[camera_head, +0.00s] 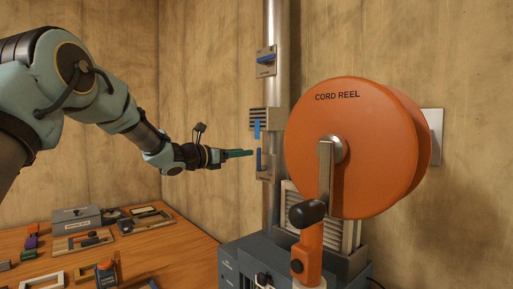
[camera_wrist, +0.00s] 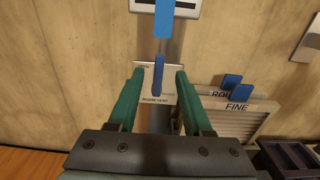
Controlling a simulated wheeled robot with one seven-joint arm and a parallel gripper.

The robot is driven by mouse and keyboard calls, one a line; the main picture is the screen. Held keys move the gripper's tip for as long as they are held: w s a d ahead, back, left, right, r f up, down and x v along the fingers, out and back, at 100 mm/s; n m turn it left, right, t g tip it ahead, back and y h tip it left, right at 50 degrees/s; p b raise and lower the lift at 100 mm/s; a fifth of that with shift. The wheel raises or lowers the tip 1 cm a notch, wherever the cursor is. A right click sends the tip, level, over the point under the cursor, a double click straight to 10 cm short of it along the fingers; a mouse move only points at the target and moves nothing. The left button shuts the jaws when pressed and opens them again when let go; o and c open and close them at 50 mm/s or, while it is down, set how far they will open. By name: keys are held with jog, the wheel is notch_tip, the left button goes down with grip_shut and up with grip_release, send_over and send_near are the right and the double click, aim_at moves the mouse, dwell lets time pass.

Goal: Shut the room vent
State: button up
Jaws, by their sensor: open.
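The room vent plate (camera_wrist: 150,99) is a pale plate lettered "ROOM VENT", with an upright blue lever (camera_wrist: 158,75) on it. In the head view this blue lever (camera_head: 258,159) is on the metal pipe, low on its left side. My gripper (camera_wrist: 159,73) is open, with its green fingers on either side of the lever in the wrist view. Whether they touch it I cannot tell. In the head view my gripper (camera_head: 251,153) comes from the left, its tips close to the lever.
Above are a slotted grille (camera_head: 258,113) with a blue tab (camera_head: 256,130) and another plate with a blue lever (camera_head: 266,59). An orange cord reel (camera_head: 368,130) with a crank stands close on the right. Louvred panels with blue tabs (camera_wrist: 233,82) are right of my fingers. A cluttered wooden bench (camera_head: 180,247) is lower left.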

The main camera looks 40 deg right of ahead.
aim_at(258, 150)
jog(key=d+p, duration=0.2)
jog(key=d, duration=0.4)
jog(key=shift+s+d+p, duration=0.15)
jog(key=shift+d+p, duration=0.1)
jog(key=shift+p, duration=0.05)
grip_shut()
dwell(1.1)
